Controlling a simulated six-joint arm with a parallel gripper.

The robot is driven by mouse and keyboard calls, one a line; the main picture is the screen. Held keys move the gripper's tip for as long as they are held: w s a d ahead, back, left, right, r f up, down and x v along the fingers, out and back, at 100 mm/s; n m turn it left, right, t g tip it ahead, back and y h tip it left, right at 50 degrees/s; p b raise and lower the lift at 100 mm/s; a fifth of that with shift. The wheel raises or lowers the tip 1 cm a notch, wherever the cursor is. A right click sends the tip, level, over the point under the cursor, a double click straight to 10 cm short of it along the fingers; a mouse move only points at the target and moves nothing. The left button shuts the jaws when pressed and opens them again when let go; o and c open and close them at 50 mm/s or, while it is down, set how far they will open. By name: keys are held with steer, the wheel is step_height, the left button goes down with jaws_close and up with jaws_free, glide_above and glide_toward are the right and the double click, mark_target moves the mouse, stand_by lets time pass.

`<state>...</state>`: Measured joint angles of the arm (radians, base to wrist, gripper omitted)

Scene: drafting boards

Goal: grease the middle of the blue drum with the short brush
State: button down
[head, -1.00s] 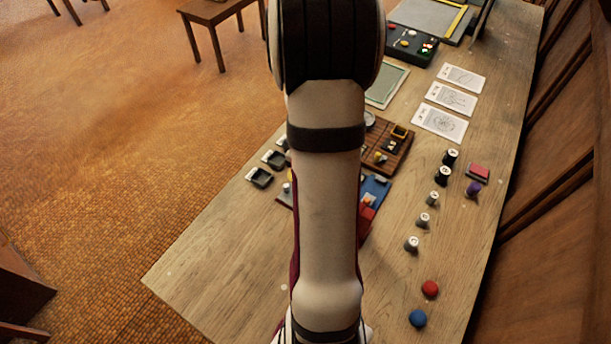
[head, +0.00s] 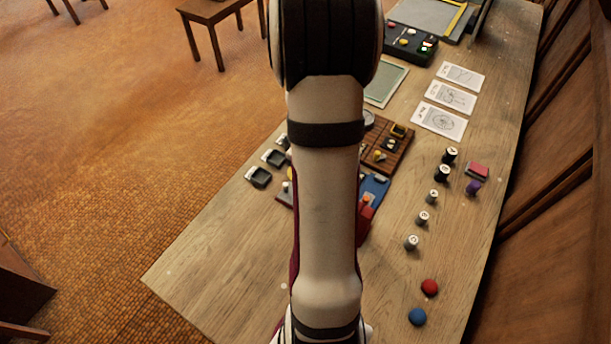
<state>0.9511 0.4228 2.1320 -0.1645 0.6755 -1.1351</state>
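My arm fills the middle of the head view, and my gripper is not visible. I cannot make out a blue drum or a short brush for certain. A blue board (head: 379,186) with a red block (head: 366,212) on it shows just right of my arm, partly hidden behind it. A round blue knob-like object (head: 417,316) sits at the near right of the table, below a similar red one (head: 429,287).
The wooden table (head: 215,265) carries a brown rack (head: 405,135), several small dark trays (head: 258,177), several labelled grey and black pegs (head: 432,196), a purple object (head: 473,187) and white drawing cards (head: 438,122). The near left table surface is clear. A wooden wall stands on the right.

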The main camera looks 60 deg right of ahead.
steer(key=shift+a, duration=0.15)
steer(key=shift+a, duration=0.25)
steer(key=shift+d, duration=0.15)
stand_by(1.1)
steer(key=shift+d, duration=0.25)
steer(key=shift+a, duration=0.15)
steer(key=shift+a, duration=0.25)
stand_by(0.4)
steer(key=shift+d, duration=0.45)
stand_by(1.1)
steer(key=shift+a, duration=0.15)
